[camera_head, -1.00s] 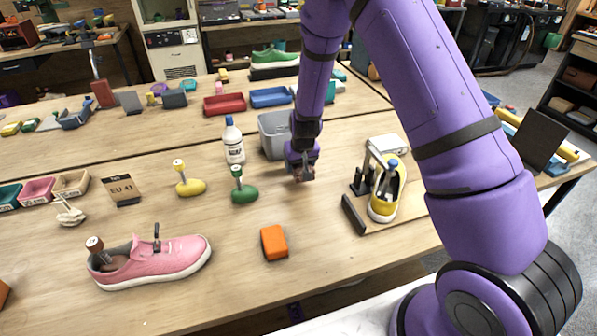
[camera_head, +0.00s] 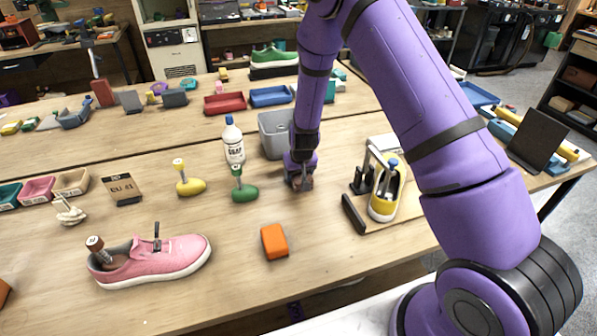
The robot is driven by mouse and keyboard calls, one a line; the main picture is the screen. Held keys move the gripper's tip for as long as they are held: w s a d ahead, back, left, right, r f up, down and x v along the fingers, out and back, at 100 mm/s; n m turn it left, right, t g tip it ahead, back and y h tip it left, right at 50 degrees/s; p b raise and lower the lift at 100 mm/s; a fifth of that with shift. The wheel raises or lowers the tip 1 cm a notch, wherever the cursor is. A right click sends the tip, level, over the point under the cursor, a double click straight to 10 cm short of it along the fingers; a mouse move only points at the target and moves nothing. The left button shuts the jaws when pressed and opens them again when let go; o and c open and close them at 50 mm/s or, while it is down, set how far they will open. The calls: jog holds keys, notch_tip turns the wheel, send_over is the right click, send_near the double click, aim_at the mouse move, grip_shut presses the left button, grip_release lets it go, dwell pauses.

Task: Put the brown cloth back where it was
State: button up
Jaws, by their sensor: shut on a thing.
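My gripper (camera_head: 301,184) points down just above or at the wooden table, in front of the grey bin. It is shut on the brown cloth (camera_head: 304,184), of which only a small brownish bit shows at the fingertips. The fingers hide most of the cloth. I cannot tell whether the cloth touches the table.
A grey bin (camera_head: 274,133) stands behind my gripper, with a white soap bottle (camera_head: 234,146) left of it. A green-knobbed tool (camera_head: 244,193) is close left. An orange block (camera_head: 274,241) and a pink sneaker (camera_head: 165,261) lie in front. A yellow-and-white shoe-shaped holder (camera_head: 384,200) stands right.

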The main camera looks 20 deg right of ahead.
jog(key=shift+f, duration=0.1)
jog(key=o, duration=1.2)
jog(key=v, duration=1.3)
jog(key=shift+w+r, duration=0.1)
jog(key=shift+r, duration=0.1)
jog(key=s+d+r, duration=0.1)
jog(key=s+r, duration=0.3)
jog(key=r, duration=0.3)
jog(key=s+d+r+t+y, duration=0.1)
jog(key=s+r, duration=0.3)
jog(key=r, duration=0.3)
jog(key=s+d+r, duration=0.1)
jog(key=s+r, duration=0.2)
jog(key=r, duration=0.5)
jog(key=shift+t+h, duration=0.5)
jog(key=shift+t, duration=0.1)
jog(key=s+d+r, duration=0.1)
jog(key=s+r, duration=0.2)
jog(key=s, duration=0.5)
jog(key=s+d+r, duration=0.1)
jog(key=s+r, duration=0.2)
jog(key=s, duration=0.4)
jog(key=s+d+r, duration=0.2)
jog(key=s+r, duration=0.1)
jog(key=s, duration=0.5)
jog(key=shift+s+r, duration=0.35)
jog(key=shift+r, duration=0.05)
